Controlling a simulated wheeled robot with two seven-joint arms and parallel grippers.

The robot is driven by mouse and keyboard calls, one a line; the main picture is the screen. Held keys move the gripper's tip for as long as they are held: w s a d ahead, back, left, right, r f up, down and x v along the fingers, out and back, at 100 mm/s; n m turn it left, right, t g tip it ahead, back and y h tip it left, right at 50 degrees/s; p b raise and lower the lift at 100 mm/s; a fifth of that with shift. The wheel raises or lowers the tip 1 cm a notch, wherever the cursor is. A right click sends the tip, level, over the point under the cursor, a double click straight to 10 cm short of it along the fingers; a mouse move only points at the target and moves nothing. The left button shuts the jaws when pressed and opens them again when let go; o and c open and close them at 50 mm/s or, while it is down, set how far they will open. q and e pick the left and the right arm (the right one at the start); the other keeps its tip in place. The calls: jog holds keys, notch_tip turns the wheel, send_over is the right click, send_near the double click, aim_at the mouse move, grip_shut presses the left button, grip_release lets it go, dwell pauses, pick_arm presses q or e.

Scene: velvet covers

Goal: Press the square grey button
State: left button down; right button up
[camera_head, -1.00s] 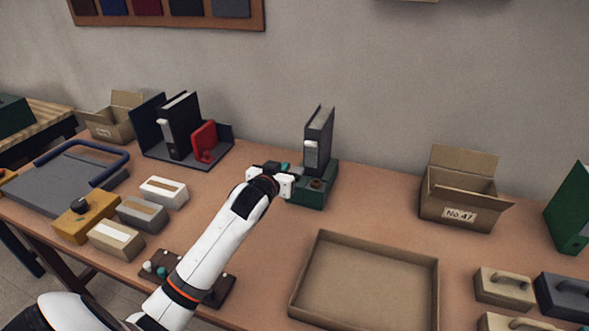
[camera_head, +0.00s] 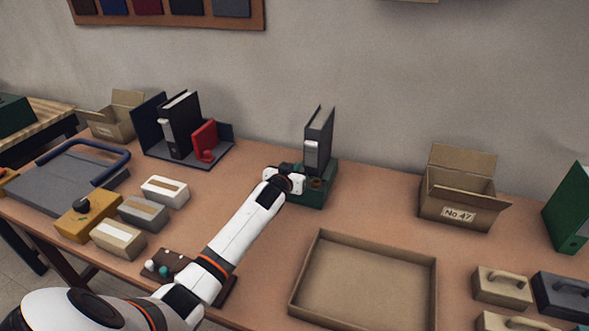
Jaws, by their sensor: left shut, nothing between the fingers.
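My left arm reaches from the lower left to a green device (camera_head: 318,192) that holds an upright grey binder (camera_head: 319,138). My left gripper (camera_head: 291,170) is at the left side of this device, and its shut fingers are mostly hidden behind my own wrist. I cannot tell whether it touches the device. A small dark part and a teal part show beside the gripper. I cannot make out a square grey button; it may be hidden behind my gripper. My right gripper is not in view.
An empty shallow cardboard tray (camera_head: 368,282) lies right of my arm. A dark board with small knobs (camera_head: 165,271) is partly under my forearm. A box marked No.47 (camera_head: 460,190) stands at the right. Binders in a dark stand (camera_head: 187,135) are at the back left.

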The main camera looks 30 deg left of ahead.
pick_arm(q)
jog(key=shift+s+f+b, duration=0.1)
jog(key=shift+f+b, duration=0.65)
jog(key=shift+f, duration=0.65)
notch_tip(320, 180, up, 4)
jog(key=p, duration=0.4)
jog(key=shift+r, duration=0.2)
jog(key=b+v, duration=0.1)
jog(key=v, duration=0.9)
